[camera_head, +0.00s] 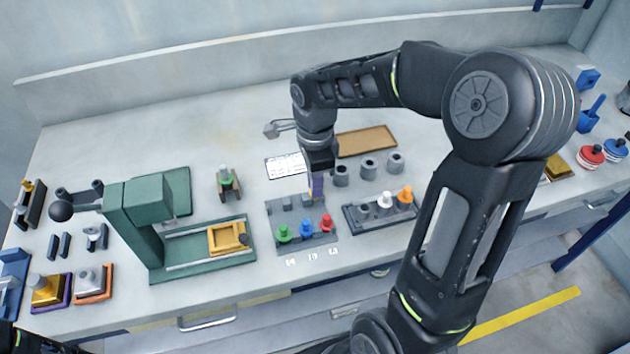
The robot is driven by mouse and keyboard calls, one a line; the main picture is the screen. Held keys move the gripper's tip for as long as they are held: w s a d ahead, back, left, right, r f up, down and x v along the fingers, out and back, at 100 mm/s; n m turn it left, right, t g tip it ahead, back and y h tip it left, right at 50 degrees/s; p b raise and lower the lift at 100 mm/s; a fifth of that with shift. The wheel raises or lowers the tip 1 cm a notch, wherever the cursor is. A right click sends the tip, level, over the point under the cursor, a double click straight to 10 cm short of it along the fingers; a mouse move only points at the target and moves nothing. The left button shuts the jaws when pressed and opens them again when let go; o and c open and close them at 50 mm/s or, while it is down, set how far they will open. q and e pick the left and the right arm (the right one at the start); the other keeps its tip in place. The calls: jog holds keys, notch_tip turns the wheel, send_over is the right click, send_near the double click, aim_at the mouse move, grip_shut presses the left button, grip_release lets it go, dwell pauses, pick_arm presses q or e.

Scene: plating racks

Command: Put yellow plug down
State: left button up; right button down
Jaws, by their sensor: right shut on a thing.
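My right gripper (317,188) points down over the back part of a grey rack (322,241). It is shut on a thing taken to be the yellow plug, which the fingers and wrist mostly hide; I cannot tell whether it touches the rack. Green (283,233), blue (306,227) and red (326,222) plugs stand along the front of this rack. A second dark rack (371,224) to the right holds a white plug (385,200) and an orange-yellow plug (404,194). My left gripper does not show.
Grey cylinders (368,168) stand behind the second rack. A brown tray (366,140) and a white printed sheet (285,166) lie farther back. A green press (147,215) with a yellow block (227,238) stands left. My right arm covers much of the right side.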

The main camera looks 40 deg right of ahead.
jog(key=shift+f, duration=0.35)
jog(key=c, duration=1.4)
grip_release()
jog(key=shift+r, duration=0.1)
jog(key=shift+r+p, duration=0.55)
jog(key=shift+r, duration=0.2)
notch_tip(320, 180, up, 12)
jog(key=b, duration=0.1)
jog(key=shift+f, duration=0.25)
